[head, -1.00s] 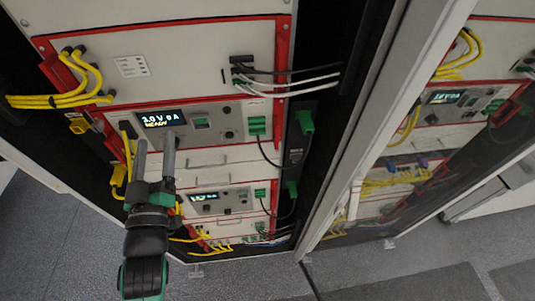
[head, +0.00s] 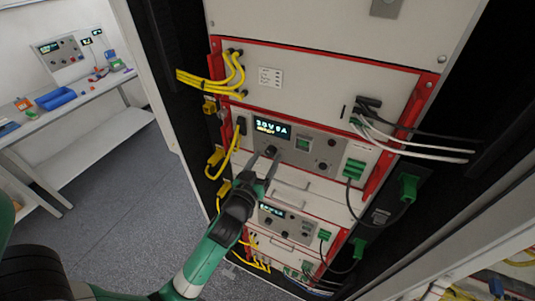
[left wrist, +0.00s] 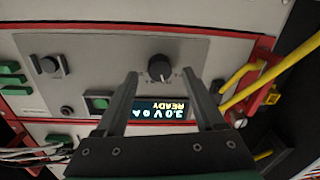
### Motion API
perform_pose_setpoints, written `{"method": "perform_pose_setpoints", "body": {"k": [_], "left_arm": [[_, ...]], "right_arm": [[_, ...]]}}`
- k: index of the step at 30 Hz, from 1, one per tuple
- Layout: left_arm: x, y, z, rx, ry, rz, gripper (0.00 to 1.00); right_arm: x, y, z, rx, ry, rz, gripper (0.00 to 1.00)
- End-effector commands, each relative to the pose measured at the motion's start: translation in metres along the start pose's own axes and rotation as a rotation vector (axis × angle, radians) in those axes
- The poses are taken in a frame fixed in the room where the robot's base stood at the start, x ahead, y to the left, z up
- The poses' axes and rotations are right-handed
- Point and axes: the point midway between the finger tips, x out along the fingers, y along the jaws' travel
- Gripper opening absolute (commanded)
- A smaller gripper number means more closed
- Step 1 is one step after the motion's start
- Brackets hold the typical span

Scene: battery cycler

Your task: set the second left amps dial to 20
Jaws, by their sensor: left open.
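A black round dial (left wrist: 160,68) with a pale pointer mark sits on the grey control panel (left wrist: 100,55) in the left wrist view, which shows the panel upside down. The lit display (left wrist: 160,109) beside it shows a volts and amps line and READY. The same display (head: 272,128) and dial (head: 270,150) show in the head view. My left gripper (head: 267,156) is open, its fingertips on either side of the dial. In the left wrist view the fingers (left wrist: 160,74) flank the dial with gaps; contact with the panel cannot be told. My right gripper is out of view.
A second unit with a lit display (head: 272,211) sits lower in the rack. Yellow cables (head: 236,155) hang left of the panel, and green connectors (head: 354,170) with dark cables sit right. A workbench (head: 75,100) stands far left.

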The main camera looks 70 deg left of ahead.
Motion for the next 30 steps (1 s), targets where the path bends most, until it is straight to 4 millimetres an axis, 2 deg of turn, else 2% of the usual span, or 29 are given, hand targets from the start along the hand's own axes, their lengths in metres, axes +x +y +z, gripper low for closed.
{"method": "perform_pose_setpoints", "body": {"k": [4,12,21,24,30], "left_arm": [[0.0133,-0.0001,-0.0004,0.001,0.0,-0.001,0.71],[0.0149,0.0,0.0003,0.001,0.0,0.0,0.69],[0.0146,0.0,0.0003,0.0,0.0,0.0,0.15],[0.0146,0.0,0.0002,0.0,0.0,0.0,0.0],[0.0145,0.0,0.0002,0.004,0.0,0.0,0.0]], "right_arm": [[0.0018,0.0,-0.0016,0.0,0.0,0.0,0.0],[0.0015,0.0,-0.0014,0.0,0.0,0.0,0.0],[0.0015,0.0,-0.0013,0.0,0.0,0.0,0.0],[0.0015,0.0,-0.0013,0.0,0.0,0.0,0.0],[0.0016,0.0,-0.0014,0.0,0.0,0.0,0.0]]}}
